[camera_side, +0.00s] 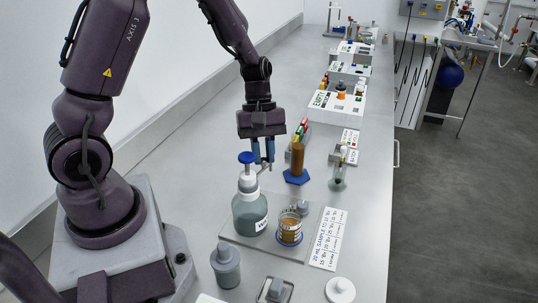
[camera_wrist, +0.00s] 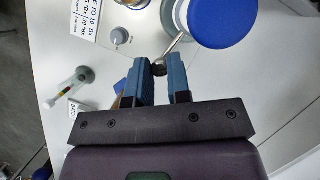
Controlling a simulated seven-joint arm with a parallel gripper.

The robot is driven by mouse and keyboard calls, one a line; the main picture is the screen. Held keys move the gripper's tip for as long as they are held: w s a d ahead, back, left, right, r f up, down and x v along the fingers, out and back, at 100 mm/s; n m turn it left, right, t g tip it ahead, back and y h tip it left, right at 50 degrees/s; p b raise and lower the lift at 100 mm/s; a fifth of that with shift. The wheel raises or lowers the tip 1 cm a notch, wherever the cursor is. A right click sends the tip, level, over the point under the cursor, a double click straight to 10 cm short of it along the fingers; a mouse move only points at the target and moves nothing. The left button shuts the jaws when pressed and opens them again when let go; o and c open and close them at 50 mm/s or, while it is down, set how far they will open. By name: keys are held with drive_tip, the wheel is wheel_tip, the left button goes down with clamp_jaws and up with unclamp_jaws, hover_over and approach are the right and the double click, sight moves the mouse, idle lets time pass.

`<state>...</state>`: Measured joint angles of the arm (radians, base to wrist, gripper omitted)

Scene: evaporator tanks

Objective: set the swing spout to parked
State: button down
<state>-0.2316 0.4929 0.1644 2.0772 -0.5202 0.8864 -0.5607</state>
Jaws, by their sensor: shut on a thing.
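The swing spout (camera_side: 265,169) is a thin metal arm at the top of a dispenser bottle (camera_side: 250,214) with a grey-green body, white collar and blue cap (camera_side: 246,157). My gripper (camera_side: 262,158) is at the cap's right, its blue fingers down at the spout. In the wrist view the spout (camera_wrist: 174,46) runs from under the blue cap (camera_wrist: 220,18) to a dark rounded end (camera_wrist: 158,68) between the fingertips. My gripper (camera_wrist: 160,74) is shut on this end. No marking for a parked position is legible.
The bottle stands on a clear plate (camera_side: 240,236) beside a brown-filled beaker (camera_side: 289,231). A brown cylinder on a blue base (camera_side: 296,176) and a flask (camera_side: 338,180) stand behind. A grey jar (camera_side: 226,268) is in front. A printed card (camera_side: 328,240) lies at right.

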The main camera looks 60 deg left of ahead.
drive_tip(key=shift+s+a+n+t, duration=0.25)
drive_tip(key=shift+a+n, duration=0.05)
drive_tip(key=shift+n, duration=0.35)
drive_tip(key=shift+s+a+n+t, duration=0.2)
drive_tip(key=shift+a+n+t, duration=0.05)
drive_tip(key=shift+n, duration=0.4)
drive_tip(key=c, duration=1.1)
unclamp_jaws()
drive_tip(key=shift+o, duration=0.2)
drive_tip(key=v, duration=1.3)
drive_tip(key=shift+a, duration=0.2)
drive_tip(key=shift+s, duration=0.1)
drive_tip(key=s+d+r+m+t+y, duration=0.2)
drive_tip(key=s+d+r+m, duration=0.2)
drive_tip(key=m, duration=0.5)
drive_tip(key=s+d+r+m+t+y, duration=0.2)
drive_tip(key=s+d+r+m+t, duration=0.1)
drive_tip(key=s+d+m, duration=0.3)
drive_tip(key=d+r+m, duration=0.1)
drive_tip(key=d+m, duration=0.1)
drive_tip(key=m, duration=0.1)
drive_tip(key=shift+s+d+t, duration=0.25)
drive_tip(key=shift+d+t, duration=0.05)
